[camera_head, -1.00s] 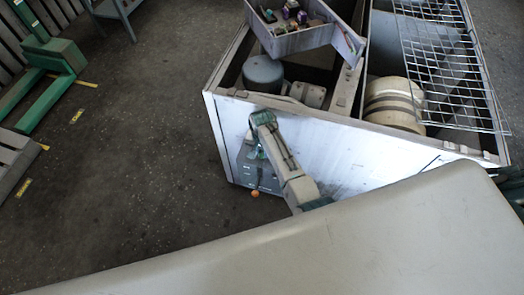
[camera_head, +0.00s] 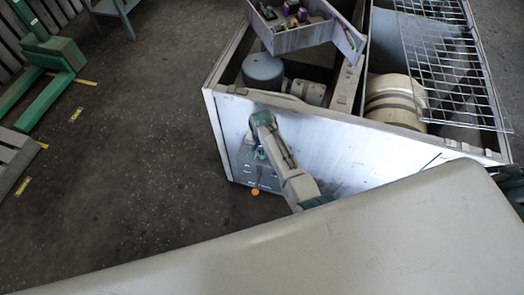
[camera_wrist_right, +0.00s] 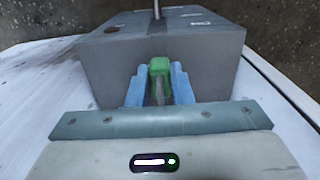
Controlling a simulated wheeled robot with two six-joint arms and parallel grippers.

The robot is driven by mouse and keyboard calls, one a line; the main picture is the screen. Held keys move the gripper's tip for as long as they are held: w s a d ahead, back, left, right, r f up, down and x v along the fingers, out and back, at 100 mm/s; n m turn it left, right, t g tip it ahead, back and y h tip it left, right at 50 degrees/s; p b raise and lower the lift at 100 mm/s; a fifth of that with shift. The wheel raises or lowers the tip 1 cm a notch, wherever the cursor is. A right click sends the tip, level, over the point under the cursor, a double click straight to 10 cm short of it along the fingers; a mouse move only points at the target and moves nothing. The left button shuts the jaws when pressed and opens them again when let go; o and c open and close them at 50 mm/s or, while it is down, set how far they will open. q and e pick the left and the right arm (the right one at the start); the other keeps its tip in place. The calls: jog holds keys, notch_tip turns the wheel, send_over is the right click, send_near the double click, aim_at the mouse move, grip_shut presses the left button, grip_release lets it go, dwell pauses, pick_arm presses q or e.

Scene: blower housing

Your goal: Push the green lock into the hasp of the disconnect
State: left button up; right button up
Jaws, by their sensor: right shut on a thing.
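The grey box of the disconnect (camera_wrist_right: 215,55) is mounted on the pale side panel, and it fills the upper middle of the right wrist view. It also shows in the head view (camera_head: 262,176), partly behind my arm. My right gripper (camera_wrist_right: 160,80) has its blue fingers shut on the green lock (camera_wrist_right: 159,66), in front of the near face of the box. Whether the lock touches the box or sits in the hasp I cannot tell; the hasp is hidden. In the head view the right gripper (camera_head: 259,153) is small beside the box. My left gripper is not in view.
The blower housing (camera_head: 330,145) stands open-topped, with a motor (camera_head: 263,72) inside and a wire guard (camera_head: 450,60) over its right part. A tray (camera_head: 300,38) of small items rests on its top. A small orange thing (camera_head: 255,192) lies low by the box.

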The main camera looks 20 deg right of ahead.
jog(key=shift+f, duration=0.2)
jog(key=o, duration=1)
jog(key=shift+c, duration=0.2)
notch_tip(320, 180, up, 11)
jog(key=shift+f+b, duration=0.1)
jog(key=shift+b, duration=0.3)
